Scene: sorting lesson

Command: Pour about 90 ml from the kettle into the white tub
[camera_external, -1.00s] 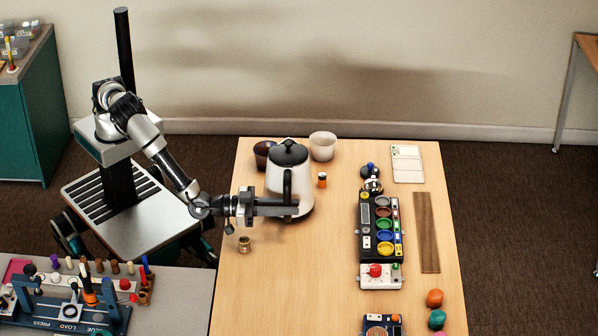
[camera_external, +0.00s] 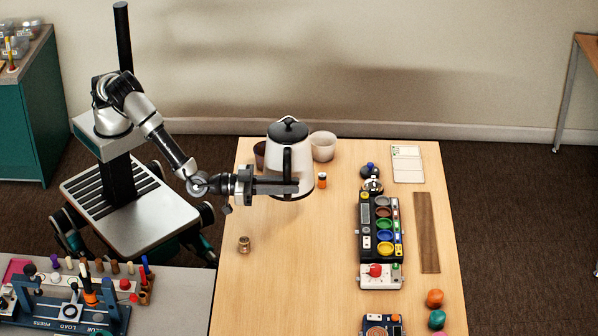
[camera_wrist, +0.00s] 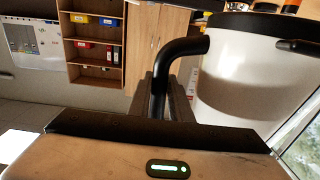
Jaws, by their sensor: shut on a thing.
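The white kettle (camera_external: 301,158) with a black lid and black handle is upright, and appears raised off the table. My gripper (camera_external: 288,187) is shut on its handle at the near side. In the wrist view the black handle (camera_wrist: 160,90) runs down between the fingers, with the kettle's white body (camera_wrist: 245,80) beyond it at the right. The white tub (camera_external: 323,146) stands on the table behind the kettle and to its right. The inside of the tub and the kettle's spout cannot be made out.
A dark bowl (camera_external: 259,154) is partly hidden behind the kettle at the left. A small orange jar (camera_external: 322,180) stands close to the right. A brass-coloured pot (camera_external: 244,244) is near the left edge. A black device with coloured cups (camera_external: 367,240) stands further right. The table's front middle is clear.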

